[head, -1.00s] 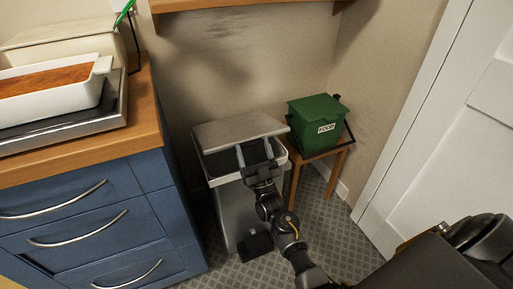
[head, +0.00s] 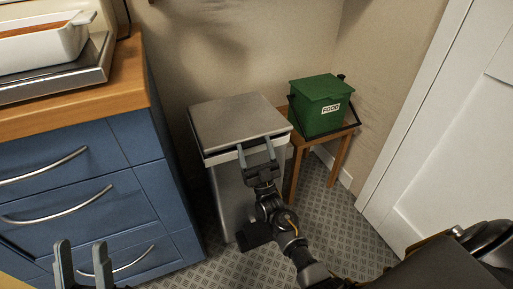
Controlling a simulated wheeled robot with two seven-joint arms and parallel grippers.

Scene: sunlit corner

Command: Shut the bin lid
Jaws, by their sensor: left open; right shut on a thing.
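The grey metal bin (head: 228,190) stands on the floor between the blue cabinet and a small wooden stool. Its flat lid (head: 238,120) lies over the top, close to the pale rim, with a thin dark line under its left edge. My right gripper (head: 256,152) is at the lid's front edge, shut on the lid; its fingers hide part of that edge. My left gripper (head: 83,262) is open and empty at the bottom left, in front of the cabinet drawers and apart from the bin.
A green food caddy (head: 318,112) stands on the wooden stool (head: 342,155), close to the bin's right side. The blue cabinet (head: 85,185) is close on the left, with a white dish (head: 40,52) on top. A white door (head: 450,130) is at the right.

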